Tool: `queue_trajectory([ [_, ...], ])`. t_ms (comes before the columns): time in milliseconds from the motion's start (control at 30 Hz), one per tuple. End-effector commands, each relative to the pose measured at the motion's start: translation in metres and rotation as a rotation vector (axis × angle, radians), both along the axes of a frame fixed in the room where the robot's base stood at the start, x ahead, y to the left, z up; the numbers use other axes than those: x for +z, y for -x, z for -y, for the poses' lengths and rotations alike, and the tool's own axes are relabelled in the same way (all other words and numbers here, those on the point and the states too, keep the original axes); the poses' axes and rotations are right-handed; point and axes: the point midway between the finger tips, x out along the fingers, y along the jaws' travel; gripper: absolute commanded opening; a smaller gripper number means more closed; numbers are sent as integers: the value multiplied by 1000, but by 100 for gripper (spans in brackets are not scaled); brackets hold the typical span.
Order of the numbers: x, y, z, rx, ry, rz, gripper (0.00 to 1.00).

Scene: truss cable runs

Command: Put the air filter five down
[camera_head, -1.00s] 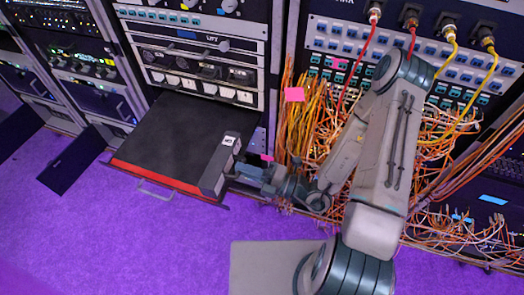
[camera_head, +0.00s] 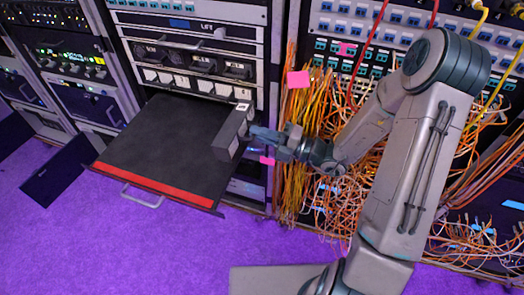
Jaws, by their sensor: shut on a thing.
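The air filter five (camera_head: 232,131) is a dark grey block with a white label on its top end. It is at the right side of the black pulled-out drawer (camera_head: 150,150), which has a red strip along its front edge. My gripper (camera_head: 252,135) reaches in from the right and is shut on the block. The fingertips are partly hidden by the block. I cannot tell whether the block's underside touches the drawer surface.
Orange cable bundles (camera_head: 300,140) hang just behind and right of my gripper. Pink tags (camera_head: 298,79) stick among them. Rack units (camera_head: 190,65) stand above the drawer. The drawer's middle and left are bare. A dark panel (camera_head: 57,177) lies on the purple floor at left.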

Motion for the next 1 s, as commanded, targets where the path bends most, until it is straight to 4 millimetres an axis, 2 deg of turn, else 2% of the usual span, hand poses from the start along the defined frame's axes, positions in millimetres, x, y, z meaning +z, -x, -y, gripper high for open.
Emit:
queue_trajectory([
  [67, -5, -11, 4, 1, -1, 0, 0],
  [100, -14, -9, 3, 2, -1, -3, 0],
  [200, -25, -9, 3, 2, -1, -3, 0],
  [433, -41, -9, 3, 2, -2, -2, 0],
  [633, -70, -11, 4, 0, 0, -1, 0],
  [867, -70, -12, 5, 1, 1, 0, 0],
  [900, -71, -12, 5, 0, 2, -2, 21],
  [933, -71, -12, 5, 0, 2, -2, 30],
  [1000, -71, -12, 5, 1, 2, -1, 32],
])
